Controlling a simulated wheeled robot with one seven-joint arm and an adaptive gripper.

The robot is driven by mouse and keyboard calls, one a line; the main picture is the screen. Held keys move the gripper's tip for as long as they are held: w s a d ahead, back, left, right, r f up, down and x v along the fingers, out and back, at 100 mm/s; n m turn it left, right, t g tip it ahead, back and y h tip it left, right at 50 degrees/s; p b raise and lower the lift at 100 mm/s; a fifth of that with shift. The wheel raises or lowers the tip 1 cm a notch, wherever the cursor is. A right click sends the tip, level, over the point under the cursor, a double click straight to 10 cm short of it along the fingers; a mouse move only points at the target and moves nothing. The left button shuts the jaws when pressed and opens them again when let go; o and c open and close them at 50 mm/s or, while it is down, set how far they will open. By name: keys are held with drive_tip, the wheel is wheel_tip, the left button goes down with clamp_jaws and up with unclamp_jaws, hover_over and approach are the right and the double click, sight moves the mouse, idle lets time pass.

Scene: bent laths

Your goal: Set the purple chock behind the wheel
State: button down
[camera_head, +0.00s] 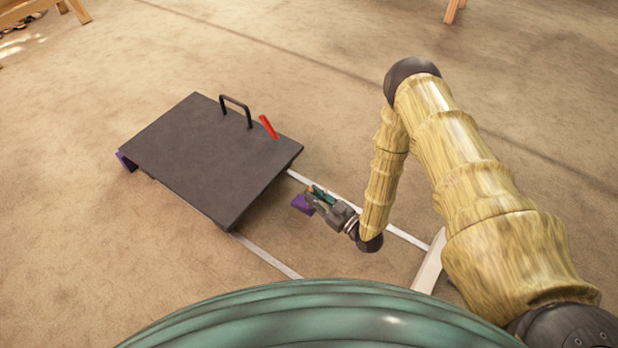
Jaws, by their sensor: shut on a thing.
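A purple chock (301,205) is at the fingertips of my gripper (314,198), which is shut on it. The gripper points left, low over the floor, just right of the dark flat cart (200,150). A gap of bare floor shows between the held chock and the cart's right edge. A second purple chock (126,161) sits at the cart's left corner, partly under its edge. Whether the held chock touches the floor, I cannot tell.
A black handle (236,104) and a red lever (268,127) stand up from the cart's far side. White lines (268,257) mark the floor on the cart's right. Wooden legs (452,10) stand at the back.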

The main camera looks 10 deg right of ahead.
drive_tip(key=w+d+f+b, duration=0.1)
drive_tip(key=w+f+b, duration=0.1)
drive_tip(key=w+b, duration=0.2)
drive_tip(key=w+d+f+b, duration=0.2)
drive_tip(key=w+b, duration=0.3)
drive_tip(key=w, duration=0.5)
drive_tip(key=shift+w+f, duration=0.4)
drive_tip(key=shift+f, duration=0.15)
drive_tip(key=c, duration=1.3)
unclamp_jaws()
drive_tip(key=shift+c, duration=0.2)
